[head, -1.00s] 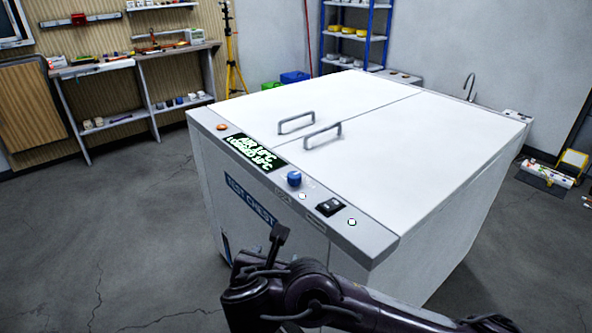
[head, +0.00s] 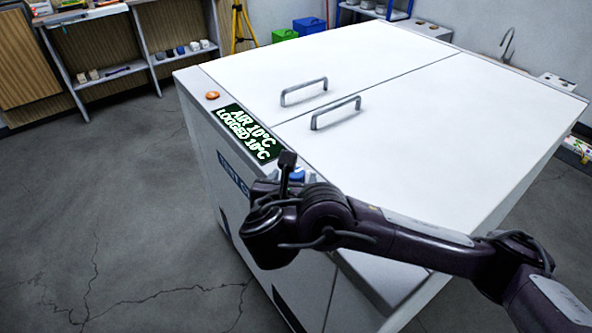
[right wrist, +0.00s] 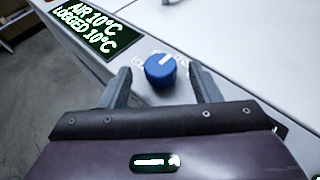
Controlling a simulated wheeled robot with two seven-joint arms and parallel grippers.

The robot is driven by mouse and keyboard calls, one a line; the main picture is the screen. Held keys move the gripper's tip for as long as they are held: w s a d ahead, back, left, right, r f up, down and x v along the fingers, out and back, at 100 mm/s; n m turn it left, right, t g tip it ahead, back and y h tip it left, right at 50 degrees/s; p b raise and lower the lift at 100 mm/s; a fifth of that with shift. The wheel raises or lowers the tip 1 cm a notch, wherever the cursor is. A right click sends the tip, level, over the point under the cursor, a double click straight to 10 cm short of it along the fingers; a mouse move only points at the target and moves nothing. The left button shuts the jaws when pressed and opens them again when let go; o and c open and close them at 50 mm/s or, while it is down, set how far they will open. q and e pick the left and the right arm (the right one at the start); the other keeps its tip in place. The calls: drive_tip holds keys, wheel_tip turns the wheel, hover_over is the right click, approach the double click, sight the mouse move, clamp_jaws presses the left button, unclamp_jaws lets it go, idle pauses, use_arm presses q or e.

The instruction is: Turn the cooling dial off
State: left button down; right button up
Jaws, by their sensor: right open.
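The cooling dial is a blue knob with a white pointer mark, on the control strip of the white test chest. In the right wrist view the dial (right wrist: 160,69) sits between the two fingertips of my right gripper (right wrist: 158,74), with a gap on each side. The gripper is open and holds nothing. In the head view my right gripper (head: 288,163) is over the strip and hides most of the dial (head: 297,175). The dark display (head: 247,134) reads air 10°C and logged 10°C. My left gripper is not in view.
The white test chest (head: 420,110) has two lids with grey handles (head: 335,112). An orange button (head: 212,95) is at the strip's far left end. My right arm hides the strip's right part. Shelves (head: 165,40) stand at the back left. The floor at left is clear.

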sight(295, 175)
drive_tip(key=x, duration=0.3)
drive_tip(key=shift+f, duration=0.1)
drive_tip(key=shift+w+f, duration=0.1)
drive_tip(key=shift+w, duration=0.3)
drive_tip(key=c, duration=1)
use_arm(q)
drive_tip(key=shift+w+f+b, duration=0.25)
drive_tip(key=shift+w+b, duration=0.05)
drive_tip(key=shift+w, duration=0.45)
